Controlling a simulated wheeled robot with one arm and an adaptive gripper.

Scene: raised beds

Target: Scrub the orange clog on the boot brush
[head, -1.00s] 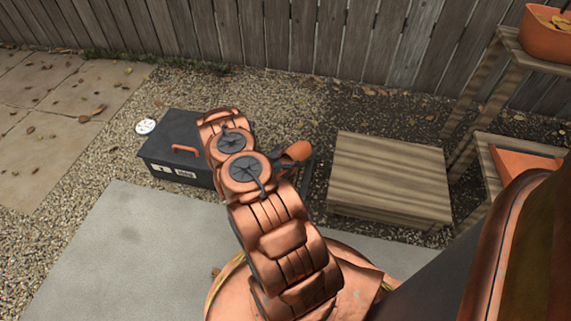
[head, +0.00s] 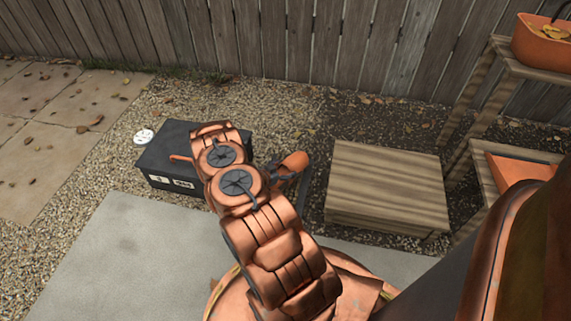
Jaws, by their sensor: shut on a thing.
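The orange clog (head: 296,161) shows just right of my arm's wrist, in the middle of the head view. My gripper (head: 281,173) is mostly hidden behind my copper arm; a dark part of it shows against the clog, and it is shut on the clog. A dark upright edge (head: 304,187) shows below the clog, beside the wooden platform. It may be part of the boot brush, but my arm hides most of that spot. I cannot tell whether the clog touches it.
A black box (head: 165,165) with an orange handle stands left of my arm. A low wooden platform (head: 385,180) stands to the right, with wooden shelves (head: 480,150) holding orange planters beyond. A fence closes the back.

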